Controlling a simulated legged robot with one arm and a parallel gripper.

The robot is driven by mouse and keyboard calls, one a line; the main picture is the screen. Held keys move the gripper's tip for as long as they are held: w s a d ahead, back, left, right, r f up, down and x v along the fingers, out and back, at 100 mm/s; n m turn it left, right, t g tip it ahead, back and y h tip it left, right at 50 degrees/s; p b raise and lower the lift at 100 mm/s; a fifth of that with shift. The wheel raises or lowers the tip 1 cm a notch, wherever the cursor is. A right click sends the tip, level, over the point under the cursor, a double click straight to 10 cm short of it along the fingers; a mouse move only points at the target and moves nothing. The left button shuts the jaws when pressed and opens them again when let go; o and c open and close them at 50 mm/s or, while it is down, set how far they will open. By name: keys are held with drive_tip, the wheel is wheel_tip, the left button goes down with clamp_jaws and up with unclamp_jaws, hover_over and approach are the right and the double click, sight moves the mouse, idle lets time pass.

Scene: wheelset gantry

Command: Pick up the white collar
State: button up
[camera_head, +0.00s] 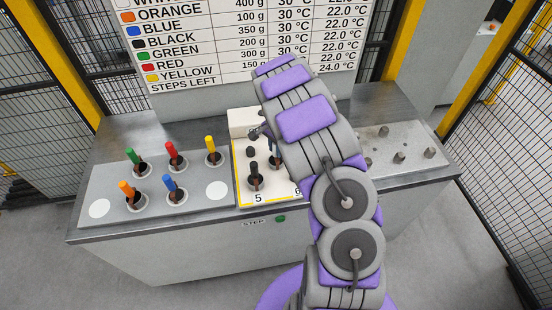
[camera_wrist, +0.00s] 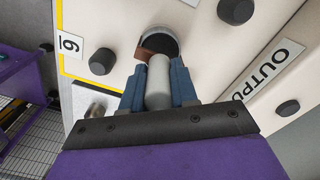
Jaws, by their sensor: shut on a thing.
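In the wrist view my gripper (camera_wrist: 157,70) has its two blue fingers closed on either side of a pale grey-white cylinder, which I take to be the white collar (camera_wrist: 159,84). A brown piece shows just beyond its far end, at the rim of a dark round hole (camera_wrist: 164,42) in the cream panel. I cannot tell whether the collar is still seated in the hole. In the head view my arm hides the collar and most of my gripper.
Green (camera_head: 132,156), red (camera_head: 171,150), yellow (camera_head: 210,145), orange (camera_head: 126,188) and blue (camera_head: 169,183) handles stand on the left plate. A black one (camera_head: 254,180) stands by label 5. Dark knobs (camera_wrist: 103,62) surround the hole. Yellow posts and mesh fencing flank the bench.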

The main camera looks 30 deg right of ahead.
clamp_jaws()
idle(0.8)
drive_tip(key=shift+r, duration=0.2)
wheel_tip(320, 180, up, 4)
drive_tip(key=shift+f+p, duration=0.25)
drive_tip(key=shift+p, duration=0.05)
drive_tip(key=s+a+r+p, duration=0.1)
drive_tip(key=s+a, duration=0.1)
drive_tip(key=s, duration=1.4)
drive_tip(key=shift+w+r+p, duration=0.1)
drive_tip(key=shift+r+p, duration=1.1)
drive_tip(key=shift+r, duration=1.4)
